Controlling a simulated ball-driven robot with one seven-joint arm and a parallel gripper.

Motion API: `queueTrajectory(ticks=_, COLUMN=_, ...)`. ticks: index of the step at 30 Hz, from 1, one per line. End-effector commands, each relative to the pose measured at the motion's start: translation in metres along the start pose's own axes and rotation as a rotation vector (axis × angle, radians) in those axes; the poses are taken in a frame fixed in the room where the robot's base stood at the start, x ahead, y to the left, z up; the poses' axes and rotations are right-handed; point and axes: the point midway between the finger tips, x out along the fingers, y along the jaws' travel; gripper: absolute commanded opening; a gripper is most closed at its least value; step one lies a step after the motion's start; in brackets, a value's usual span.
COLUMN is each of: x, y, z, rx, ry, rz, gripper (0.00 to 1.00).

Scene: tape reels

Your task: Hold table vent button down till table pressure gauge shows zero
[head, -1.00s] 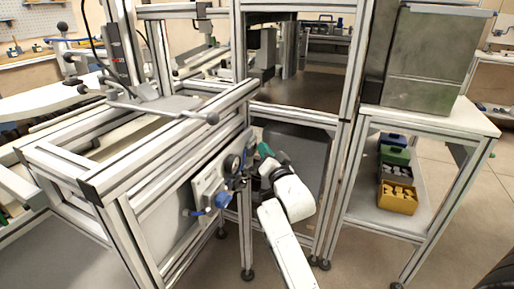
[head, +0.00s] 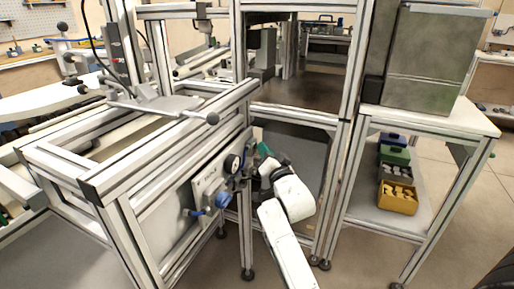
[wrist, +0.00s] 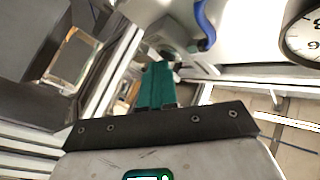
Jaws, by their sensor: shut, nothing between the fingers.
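The pressure gauge (head: 232,163) is a round, dark-rimmed dial on the pale panel (head: 211,186) at the side of the aluminium-framed table. In the wrist view only part of the gauge (wrist: 305,35) shows, cut off at the top right; its needle cannot be read. My gripper (wrist: 157,72) has green fingers, shut together and empty, pointing up in the wrist view towards a grey fitting. The vent button cannot be made out clearly, and I cannot tell whether the fingertips touch it. In the head view my gripper is close to the panel, right of the gauge, partly hidden by my wrist.
A blue fitting (head: 222,200) sticks out below the gauge; a blue hose (wrist: 205,25) shows near the fingers. Frame posts stand close around my arm. A side table (head: 465,115) at right has coloured bins (head: 398,197) on its lower shelf. Floor is clear in front of it.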

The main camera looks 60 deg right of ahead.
Motion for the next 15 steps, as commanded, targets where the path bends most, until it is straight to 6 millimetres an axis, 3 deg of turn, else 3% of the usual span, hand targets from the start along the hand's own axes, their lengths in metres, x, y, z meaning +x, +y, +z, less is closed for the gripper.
queueTrajectory(ticks=15, x=-0.0026, y=0.0005, z=-0.0028, rx=0.001, ry=-0.003, rz=0.0, gripper=0.0)
